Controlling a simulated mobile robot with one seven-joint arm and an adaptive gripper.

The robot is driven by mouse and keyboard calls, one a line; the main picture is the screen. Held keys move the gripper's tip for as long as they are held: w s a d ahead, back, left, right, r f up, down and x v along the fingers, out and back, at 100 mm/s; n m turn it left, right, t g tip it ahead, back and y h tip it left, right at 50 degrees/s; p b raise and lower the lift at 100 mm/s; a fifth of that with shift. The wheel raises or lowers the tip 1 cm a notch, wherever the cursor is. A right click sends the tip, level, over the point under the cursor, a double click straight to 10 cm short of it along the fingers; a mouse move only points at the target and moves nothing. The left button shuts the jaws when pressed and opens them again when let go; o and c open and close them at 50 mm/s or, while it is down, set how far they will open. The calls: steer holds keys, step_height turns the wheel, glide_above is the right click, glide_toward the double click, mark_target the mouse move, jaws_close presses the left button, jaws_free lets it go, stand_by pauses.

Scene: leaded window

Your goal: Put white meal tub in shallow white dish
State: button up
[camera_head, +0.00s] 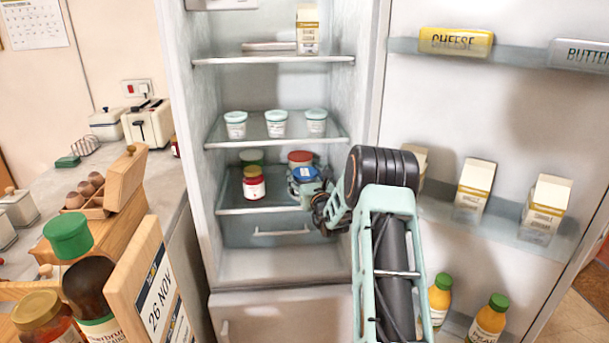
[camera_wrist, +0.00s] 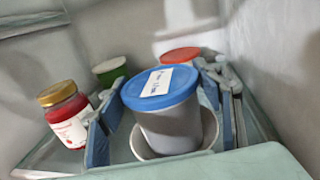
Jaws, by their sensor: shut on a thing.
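The white meal tub (camera_wrist: 170,124) has a blue lid with a white label. In the wrist view it stands about upright between the two blue fingers of my gripper (camera_wrist: 165,125), which is shut on it. The shallow white dish (camera_wrist: 139,146) shows its rim around the lower part of the tub; I cannot tell whether the tub's base touches it. In the head view my gripper (camera_head: 312,195) is at the lower glass shelf inside the fridge, with the blue lid (camera_head: 305,173) showing. The dish is mostly hidden there by my gripper.
A red jam jar (camera_head: 254,186) stands left of the tub. Several small pots, including one pot (camera_head: 276,126), are on the shelf above. The open door with cartons (camera_head: 473,188) is on the right.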

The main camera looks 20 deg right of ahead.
steer(key=shift+f, duration=0.1)
steer(key=o, duration=1.6)
steer(key=shift+c, duration=0.2)
steer(key=shift+s, duration=0.1)
steer(key=s+a, duration=0.1)
steer(key=s, duration=1)
steer(key=shift+s+a, duration=0.2)
steer(key=shift+s, duration=0.2)
steer(key=shift+a, duration=0.1)
